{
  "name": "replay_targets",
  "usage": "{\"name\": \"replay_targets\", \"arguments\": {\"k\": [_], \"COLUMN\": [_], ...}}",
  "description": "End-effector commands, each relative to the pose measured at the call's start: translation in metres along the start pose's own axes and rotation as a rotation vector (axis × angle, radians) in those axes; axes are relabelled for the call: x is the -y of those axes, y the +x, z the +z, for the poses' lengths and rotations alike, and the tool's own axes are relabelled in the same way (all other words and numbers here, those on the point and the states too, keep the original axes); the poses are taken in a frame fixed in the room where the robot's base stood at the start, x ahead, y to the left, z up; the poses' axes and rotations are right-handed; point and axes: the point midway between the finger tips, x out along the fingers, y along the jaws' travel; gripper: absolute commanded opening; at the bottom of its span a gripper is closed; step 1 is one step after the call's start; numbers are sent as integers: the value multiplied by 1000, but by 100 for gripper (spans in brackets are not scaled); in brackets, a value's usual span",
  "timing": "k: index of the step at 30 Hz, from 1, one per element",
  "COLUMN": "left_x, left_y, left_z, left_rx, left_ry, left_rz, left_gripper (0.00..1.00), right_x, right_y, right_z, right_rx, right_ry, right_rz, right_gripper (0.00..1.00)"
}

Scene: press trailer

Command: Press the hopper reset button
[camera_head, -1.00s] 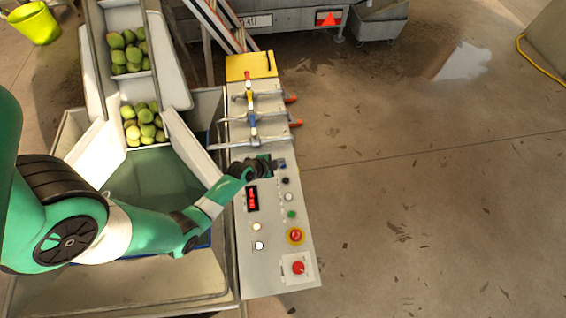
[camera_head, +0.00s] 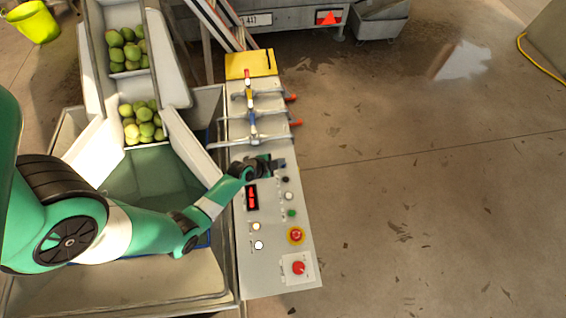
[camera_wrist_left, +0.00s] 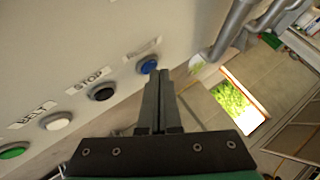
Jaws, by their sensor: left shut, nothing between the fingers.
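A grey control panel (camera_head: 272,215) carries a row of buttons. The blue button (camera_wrist_left: 148,66) is at the far end of that row in the left wrist view; its label is too blurred to read. My left gripper (camera_wrist_left: 158,75) is shut and empty, its fingertips just beside the blue button in the picture; I cannot tell whether they touch it. In the head view the left gripper (camera_head: 278,163) is over the panel beyond the black button and mostly covers the blue one. My right gripper is not in view.
The black STOP button (camera_wrist_left: 102,91), white BELT button (camera_wrist_left: 57,121) and green button (camera_wrist_left: 12,151) are along the same row. A red emergency knob (camera_head: 296,235) and another red button (camera_head: 299,267) sit nearer. Metal levers (camera_head: 255,140) stand just beyond the gripper.

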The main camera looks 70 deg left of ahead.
Motion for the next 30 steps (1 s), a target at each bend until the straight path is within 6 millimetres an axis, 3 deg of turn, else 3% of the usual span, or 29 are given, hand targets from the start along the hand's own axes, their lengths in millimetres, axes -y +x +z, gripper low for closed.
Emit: {"name": "replay_targets", "arguments": {"k": [20, 30], "left_x": [-2, 6], "left_y": [3, -8], "left_z": [2, -6], "left_rx": [1, 1], "left_ry": [0, 0], "left_rz": [1, 1], "left_gripper": [0, 0], "right_x": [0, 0], "right_y": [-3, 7], "right_z": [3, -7], "right_rx": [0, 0], "right_ry": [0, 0], "right_rz": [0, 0], "right_gripper": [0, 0]}}
